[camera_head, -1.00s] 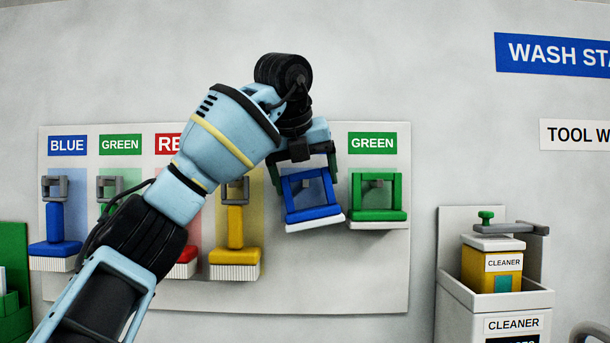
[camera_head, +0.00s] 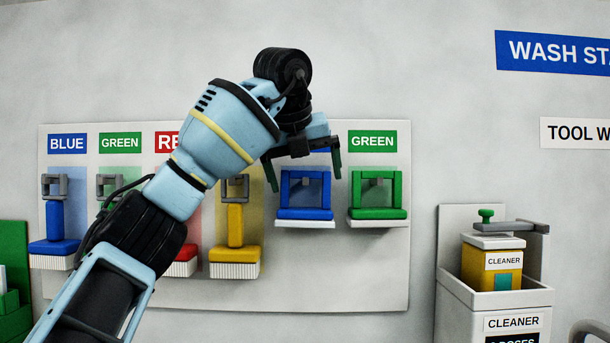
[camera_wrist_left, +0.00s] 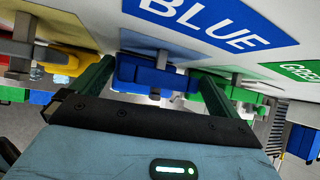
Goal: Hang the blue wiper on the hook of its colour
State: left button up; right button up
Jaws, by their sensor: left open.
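The blue wiper (camera_head: 305,213) hangs level on the panel under the blue label, its frame around the grey hook (camera_head: 305,181). It also shows in the left wrist view (camera_wrist_left: 150,76), below the large BLUE label (camera_wrist_left: 205,22). My left gripper (camera_head: 304,182) is open, its fingers on either side of the wiper's top with nothing held. In the left wrist view the dark green fingers stand apart from the wiper, one to each side. The right gripper is in neither view.
A green wiper (camera_head: 377,212) hangs close to the right, and a yellow brush (camera_head: 235,254) to the left. A blue brush (camera_head: 54,247) hangs at the far left. A cleaner dispenser (camera_head: 492,268) stands right of the panel (camera_head: 330,285).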

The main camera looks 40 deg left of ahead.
pick_arm(q)
jog(key=v, duration=0.7)
jog(key=shift+r, duration=0.15)
dwell(0.3)
